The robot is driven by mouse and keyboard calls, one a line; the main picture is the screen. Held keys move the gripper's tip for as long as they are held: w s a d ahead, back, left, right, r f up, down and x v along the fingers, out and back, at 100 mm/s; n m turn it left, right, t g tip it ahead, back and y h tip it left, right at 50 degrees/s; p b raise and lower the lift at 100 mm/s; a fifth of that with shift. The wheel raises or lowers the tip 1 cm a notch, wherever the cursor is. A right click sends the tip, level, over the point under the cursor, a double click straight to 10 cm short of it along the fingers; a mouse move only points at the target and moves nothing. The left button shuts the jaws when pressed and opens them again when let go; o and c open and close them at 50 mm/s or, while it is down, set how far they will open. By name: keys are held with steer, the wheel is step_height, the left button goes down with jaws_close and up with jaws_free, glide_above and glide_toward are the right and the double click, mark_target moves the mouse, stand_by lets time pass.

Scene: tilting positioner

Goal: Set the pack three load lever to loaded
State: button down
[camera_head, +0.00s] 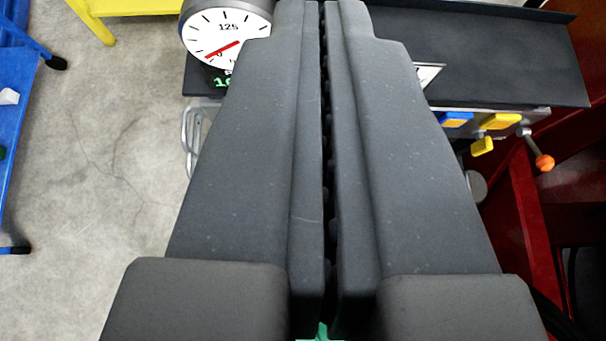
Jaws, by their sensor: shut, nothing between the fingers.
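My gripper (326,8) fills the middle of the head view. Its two dark fingers lie side by side with only a thin gap, shut and empty. A small lever with an orange knob (544,163) sticks out at the right, below a metal strip with blue and yellow parts. I cannot tell whether it is the pack three load lever, and no label for it can be read. The knob is to the right of my fingers and apart from them. Whatever lies behind the fingers is hidden.
A round dial gauge (227,35) with a red needle stands at upper left of the fingers. A dark tray (490,50) is at upper right, above blue (456,119) and yellow (500,121) parts. A red frame (520,215) is at right. Concrete floor (100,150) is open at left.

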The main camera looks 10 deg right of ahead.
steer(key=w+f+n+g+p, duration=0.1)
steer(key=w+f+g, duration=0.2)
steer(key=f, duration=2.8)
steer(key=shift+a+f+g, duration=0.15)
steer(key=shift+g, duration=0.35)
steer(key=shift+w+f, duration=0.1)
steer(key=shift+f, duration=0.05)
steer(key=x, duration=0.9)
steer(key=shift+w+a+f+b, duration=0.15)
steer(key=shift+w+f+b, duration=0.1)
steer(key=shift+b, duration=0.05)
